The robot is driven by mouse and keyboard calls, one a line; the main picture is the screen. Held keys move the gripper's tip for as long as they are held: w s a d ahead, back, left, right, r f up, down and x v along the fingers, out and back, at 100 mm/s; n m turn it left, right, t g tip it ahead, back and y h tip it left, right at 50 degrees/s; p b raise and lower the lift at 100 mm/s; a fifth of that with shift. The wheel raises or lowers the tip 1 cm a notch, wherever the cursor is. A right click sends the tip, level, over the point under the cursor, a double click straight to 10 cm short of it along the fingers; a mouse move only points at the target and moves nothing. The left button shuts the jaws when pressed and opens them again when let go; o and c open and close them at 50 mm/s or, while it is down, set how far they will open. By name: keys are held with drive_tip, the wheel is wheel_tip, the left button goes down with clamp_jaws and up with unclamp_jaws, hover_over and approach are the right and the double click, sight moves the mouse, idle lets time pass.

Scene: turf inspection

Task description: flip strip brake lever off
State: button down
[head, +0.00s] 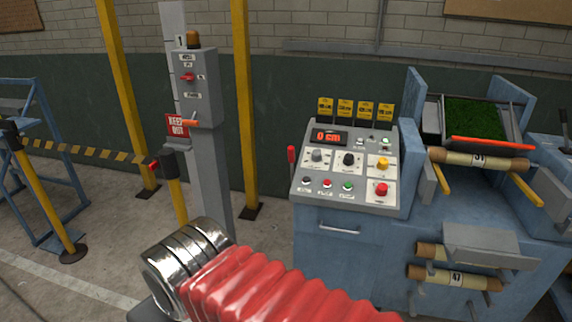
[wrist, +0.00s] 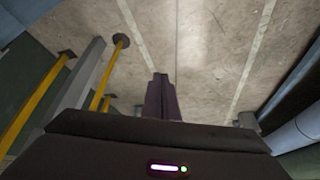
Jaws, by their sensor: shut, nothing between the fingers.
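A small upright red-handled lever (head: 291,157) stands at the left side of the grey control console (head: 345,165). A long red bar (head: 490,143) lies across the front of the turf machine (head: 365,250), above a cardboard roll. No readable label shows which of these is the strip brake lever. My gripper (wrist: 161,80) shows in the wrist view with its dark fingers shut together and nothing between them, over bare floor and touching nothing. In the head view the fingers are hidden; only my arm shows at the bottom, left of the machine.
A grey post with a switch box (head: 195,88) and a red KEEP OUT sign (head: 177,126) stands left of the console. Yellow posts (head: 244,110) and a striped barrier (head: 85,153) stand nearby. Green turf (head: 473,118) lies on the machine. Concrete floor is open at lower left.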

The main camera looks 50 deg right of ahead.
drive_tip(key=w+d+f+n+t+h, duration=0.1)
drive_tip(key=w+d+n+t+h, duration=0.2)
drive_tip(key=w+d, duration=0.9)
drive_tip(key=w+d+n+t+h, duration=0.3)
drive_tip(key=w+d, duration=0.5)
drive_tip(key=d, duration=0.9)
drive_tip(key=d+f+n+t+h, duration=0.2)
drive_tip(key=d+f+n+t, duration=0.15)
drive_tip(key=d, duration=0.95)
drive_tip(key=s+d+f+n+t+h, duration=0.2)
drive_tip(key=s+d+f+n, duration=0.1)
drive_tip(key=s+d, duration=0.5)
drive_tip(key=shift+s+f+h, duration=0.4)
drive_tip(key=shift+s+f, duration=0.15)
drive_tip(key=shift+s, duration=0.25)
drive_tip(key=shift+d+n, duration=0.1)
drive_tip(key=shift+n, duration=0.15)
